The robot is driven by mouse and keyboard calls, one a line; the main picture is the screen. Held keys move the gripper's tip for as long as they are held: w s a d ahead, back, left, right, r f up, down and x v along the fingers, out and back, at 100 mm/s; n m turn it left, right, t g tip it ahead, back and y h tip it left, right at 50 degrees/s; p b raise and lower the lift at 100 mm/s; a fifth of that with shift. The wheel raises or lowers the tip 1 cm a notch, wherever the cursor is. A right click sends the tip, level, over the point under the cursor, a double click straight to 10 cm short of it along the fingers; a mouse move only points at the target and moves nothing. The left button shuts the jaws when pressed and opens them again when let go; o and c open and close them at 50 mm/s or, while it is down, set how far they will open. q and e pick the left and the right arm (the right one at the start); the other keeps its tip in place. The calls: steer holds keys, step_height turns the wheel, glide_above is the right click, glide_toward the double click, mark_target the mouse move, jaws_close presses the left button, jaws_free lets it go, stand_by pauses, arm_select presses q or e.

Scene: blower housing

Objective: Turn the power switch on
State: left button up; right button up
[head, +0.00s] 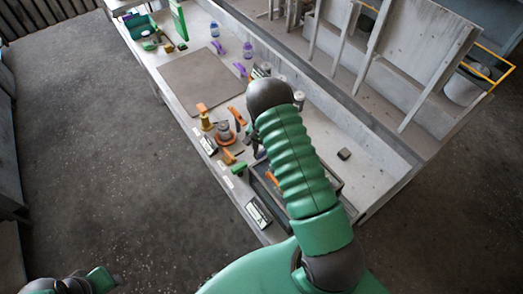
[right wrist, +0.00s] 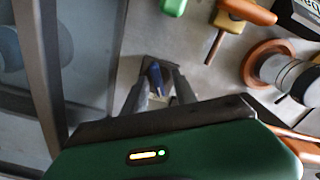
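I cannot make out a labelled power switch in either view. In the right wrist view, the fingers of my right gripper (right wrist: 158,92) are apart, with a small blue upright piece (right wrist: 155,76) on a dark base showing between their tips. I cannot tell whether the fingers touch it. In the head view, my right arm hides most of the right gripper (head: 259,152), which is over the bench beside a dark-framed box (head: 333,180). Part of my left arm shows at the bottom left of the head view, but its fingers cannot be made out.
In the right wrist view, a glass-sided frame (right wrist: 85,45) stands left of the fingers; a copper-coloured ring (right wrist: 262,58) and green piece (right wrist: 173,6) lie to the right.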

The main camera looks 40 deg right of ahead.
steer(key=shift+s+d, duration=0.15)
steer(key=shift+d, duration=0.15)
jaws_close()
arm_select(q)
steer(key=shift+d, duration=0.3)
arm_select(e)
steer(key=shift+a, duration=0.15)
steer(key=shift+a, duration=0.1)
arm_select(q)
steer(key=shift+s, duration=0.1)
arm_select(e)
steer(key=shift+m, duration=0.3)
steer(key=m+b, duration=0.1)
steer(key=m, duration=0.6)
steer(key=shift+a+m, duration=0.1)
steer(key=shift+m, duration=0.3)
arm_select(q)
steer(key=shift+s+d+f, duration=0.1)
steer(key=shift+s+f, duration=0.05)
steer(key=shift+f, duration=0.4)
arm_select(e)
steer(key=shift+r+m, duration=0.1)
steer(key=shift+m, duration=1.6)
steer(key=shift+w, duration=0.2)
